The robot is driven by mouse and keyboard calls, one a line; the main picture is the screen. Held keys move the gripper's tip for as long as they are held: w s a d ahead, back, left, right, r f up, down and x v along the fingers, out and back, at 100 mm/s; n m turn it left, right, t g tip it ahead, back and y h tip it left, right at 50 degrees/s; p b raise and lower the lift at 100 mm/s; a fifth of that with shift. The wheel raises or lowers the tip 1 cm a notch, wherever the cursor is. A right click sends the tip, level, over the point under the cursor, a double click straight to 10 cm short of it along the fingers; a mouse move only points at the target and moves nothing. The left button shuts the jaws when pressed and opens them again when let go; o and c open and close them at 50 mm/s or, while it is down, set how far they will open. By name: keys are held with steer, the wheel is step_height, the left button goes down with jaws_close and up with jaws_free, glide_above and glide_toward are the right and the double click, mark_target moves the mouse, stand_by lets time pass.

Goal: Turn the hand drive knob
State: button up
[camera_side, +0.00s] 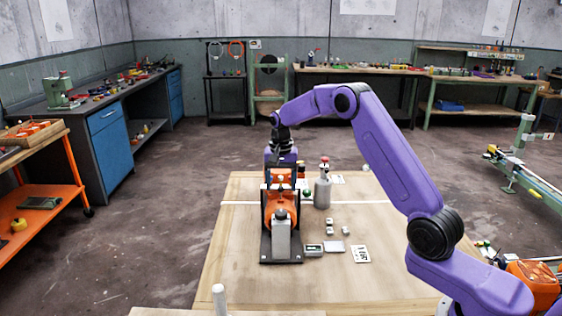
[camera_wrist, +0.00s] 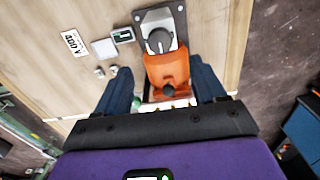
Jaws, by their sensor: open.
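An orange machine (camera_side: 283,200) with a grey front housing (camera_side: 281,240) stands on a dark base plate on the wooden table. A dark round knob (camera_side: 280,214) sits on top of the grey housing. In the wrist view, the knob (camera_wrist: 159,40) shows beyond the orange body (camera_wrist: 167,72), near the top of the picture. My gripper (camera_side: 281,170) is over the rear of the machine. In the wrist view, my gripper (camera_wrist: 159,70) is open, with one dark blue finger on each side of the orange body. It holds nothing, and the knob lies beyond the fingertips. Whether the fingers touch the body cannot be told.
A grey bottle (camera_side: 322,190) with a red top stands right of the machine. Small blocks (camera_side: 330,226), a small display box (camera_side: 313,249) and a white "400 V" card (camera_side: 361,254) lie at its right. The table's left side and front are mostly clear.

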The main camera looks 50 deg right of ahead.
step_height(320, 180, up, 8)
steer(key=shift+f, duration=0.15)
stand_by(0.4)
